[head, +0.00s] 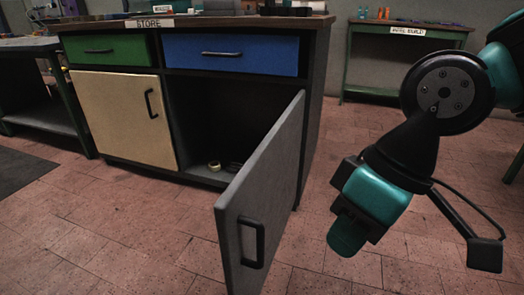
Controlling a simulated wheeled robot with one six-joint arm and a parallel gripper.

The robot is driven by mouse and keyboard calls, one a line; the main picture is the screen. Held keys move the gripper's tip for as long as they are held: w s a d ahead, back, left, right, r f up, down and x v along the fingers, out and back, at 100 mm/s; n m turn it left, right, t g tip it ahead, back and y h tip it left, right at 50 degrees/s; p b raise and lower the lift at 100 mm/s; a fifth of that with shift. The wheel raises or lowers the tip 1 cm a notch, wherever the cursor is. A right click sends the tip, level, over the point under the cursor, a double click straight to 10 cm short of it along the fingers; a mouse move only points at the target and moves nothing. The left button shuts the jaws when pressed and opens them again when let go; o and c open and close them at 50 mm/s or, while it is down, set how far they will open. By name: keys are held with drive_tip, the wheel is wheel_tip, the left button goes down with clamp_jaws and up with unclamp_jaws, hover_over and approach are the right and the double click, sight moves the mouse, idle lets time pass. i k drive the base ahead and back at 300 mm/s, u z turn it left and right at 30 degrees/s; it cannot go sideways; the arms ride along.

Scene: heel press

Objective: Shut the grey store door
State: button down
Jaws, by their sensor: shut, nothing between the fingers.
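The grey store door (264,190) stands wide open, hinged at the right side of the store cabinet (314,75) and swung out toward me. Its black handle (252,243) is near the free edge at the lower middle. My gripper (347,236) is to the right of the door, pointing down, apart from it. It is shut and empty. The fingertips are partly hidden by the gripper's own body. The open compartment (215,110) behind the door is dark, with a small yellowish ring (214,165) and dark items on its floor.
The cabinet has a shut green drawer (108,50), a shut blue drawer (232,54) and a shut cream door (123,118). A green-framed bench (408,28) stands at the back right and another bench (38,110) at the left. The tiled floor right of the grey door is clear.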

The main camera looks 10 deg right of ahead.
sight(251, 215)
drive_tip(key=z, duration=0.5)
drive_tip(key=k, duration=1.15)
drive_tip(key=u, duration=0.35)
drive_tip(key=i, duration=0.75)
drive_tip(key=u, duration=0.35)
